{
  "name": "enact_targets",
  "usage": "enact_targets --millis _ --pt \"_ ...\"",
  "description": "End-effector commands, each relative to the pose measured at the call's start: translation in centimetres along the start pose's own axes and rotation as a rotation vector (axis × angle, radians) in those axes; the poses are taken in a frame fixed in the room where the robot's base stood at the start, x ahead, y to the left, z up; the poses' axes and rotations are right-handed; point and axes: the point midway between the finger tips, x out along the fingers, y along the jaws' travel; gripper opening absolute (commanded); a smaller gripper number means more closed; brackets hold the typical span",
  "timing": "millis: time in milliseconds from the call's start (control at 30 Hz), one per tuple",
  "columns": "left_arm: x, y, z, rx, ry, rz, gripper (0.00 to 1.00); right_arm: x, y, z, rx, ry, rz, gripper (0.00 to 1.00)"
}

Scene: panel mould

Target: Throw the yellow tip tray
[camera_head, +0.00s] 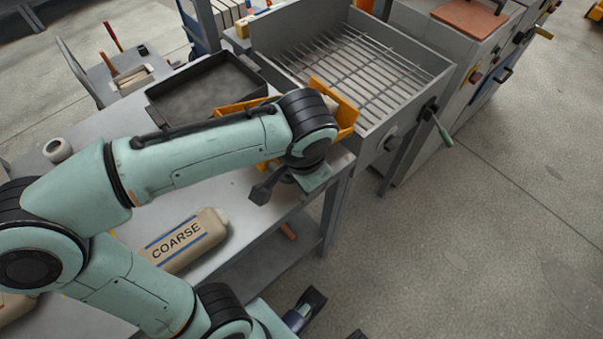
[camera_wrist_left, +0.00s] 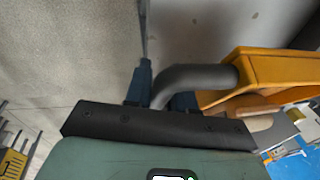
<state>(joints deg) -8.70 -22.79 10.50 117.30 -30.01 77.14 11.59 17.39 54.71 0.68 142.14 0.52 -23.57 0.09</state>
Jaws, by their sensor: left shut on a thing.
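The yellow tip tray (camera_head: 346,108) is partly hidden behind my left wrist in the head view, close to the near side of the grated box. In the left wrist view the tray (camera_wrist_left: 285,68) is at the right, with a dark grey bent handle (camera_wrist_left: 200,77). My left gripper (camera_wrist_left: 163,88) is shut on this handle.
A grey box with a bar grate (camera_head: 350,65) stands behind the tray, with a green-handled lever (camera_head: 440,128) at its right. A dark shallow pan (camera_head: 205,90) and a bottle marked COARSE (camera_head: 185,240) are on the grey bench (camera_head: 235,205). Open floor lies at the right.

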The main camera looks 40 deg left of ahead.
Motion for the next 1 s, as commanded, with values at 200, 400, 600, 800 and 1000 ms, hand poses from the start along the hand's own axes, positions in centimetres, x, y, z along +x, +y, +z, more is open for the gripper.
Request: enact_targets --millis 200,400,600,800,1000 --pt "-0.1 0.0 -0.1 0.0 0.003 0.0 0.44 0.0 0.0 0.0 0.0 -0.001 0.0 0.29" --pt "-0.2 0.0 -0.1 0.0 0.003 0.0 0.44 0.0 0.0 0.1 0.0 -0.002 0.0 0.29" --pt "-2.9 -0.1 -0.1 -0.001 0.005 0.0 0.44 -0.6 -0.1 0.3 0.001 -0.01 0.002 0.29" --pt "-7.5 -0.1 -0.1 -0.001 0.007 0.0 0.44 -1.4 -0.2 0.9 0.002 -0.026 0.005 0.29" --pt "-11.4 -0.1 -0.1 0.0 0.005 0.0 0.44 -2.1 -0.3 1.2 0.003 -0.037 0.007 0.29"
